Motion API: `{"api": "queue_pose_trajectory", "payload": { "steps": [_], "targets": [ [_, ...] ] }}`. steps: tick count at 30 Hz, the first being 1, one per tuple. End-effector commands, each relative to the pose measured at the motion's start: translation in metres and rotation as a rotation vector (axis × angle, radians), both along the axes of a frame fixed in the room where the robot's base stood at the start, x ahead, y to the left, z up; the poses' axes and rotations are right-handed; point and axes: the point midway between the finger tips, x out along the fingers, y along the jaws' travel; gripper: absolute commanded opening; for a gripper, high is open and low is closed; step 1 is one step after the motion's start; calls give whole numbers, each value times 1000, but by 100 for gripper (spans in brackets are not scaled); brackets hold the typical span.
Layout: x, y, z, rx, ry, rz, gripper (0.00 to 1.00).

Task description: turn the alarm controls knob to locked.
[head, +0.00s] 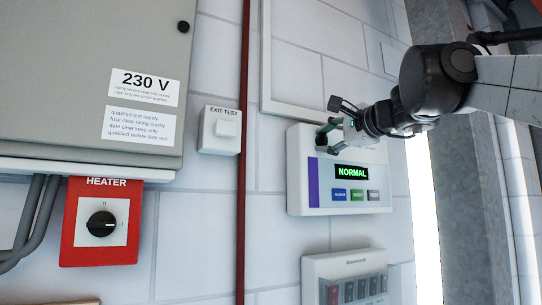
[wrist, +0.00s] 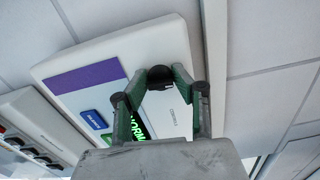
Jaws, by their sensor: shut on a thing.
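The alarm controls panel (head: 299,181) is a white wall box with a purple stripe and a green display reading NORMAL. It also fills the middle of the wrist view (wrist: 95,50). Its dark knob (wrist: 160,74) is at the upper part of the panel. My gripper (head: 326,133) reaches in from the right in the head view. In the wrist view its green-padded fingers (wrist: 158,84) close in on the knob from both sides. The fingers hide much of the knob, and its pointer and position marks cannot be read.
Blue, green and grey buttons (head: 356,195) sit below the display. Another white switch panel (head: 345,262) is mounted below. The EXIT TEST box (head: 219,130), a red pipe (head: 243,150), the red HEATER switch (head: 101,221) and a grey 230 V cabinet (head: 60,60) are to the left.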

Motion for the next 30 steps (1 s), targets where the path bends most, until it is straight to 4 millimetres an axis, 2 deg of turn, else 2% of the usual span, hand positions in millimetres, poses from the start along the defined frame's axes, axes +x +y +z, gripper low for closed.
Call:
{"api": "queue_pose_trajectory", "payload": {
  "steps": [9,25,26,30],
  "targets": [
    [0,0,0,-109,-47,0,0],
    [0,0,0,-131,-56,0,0],
    [0,0,0,-131,-56,0,26],
    [0,0,0,-131,-56,0,43]
  ]
}}
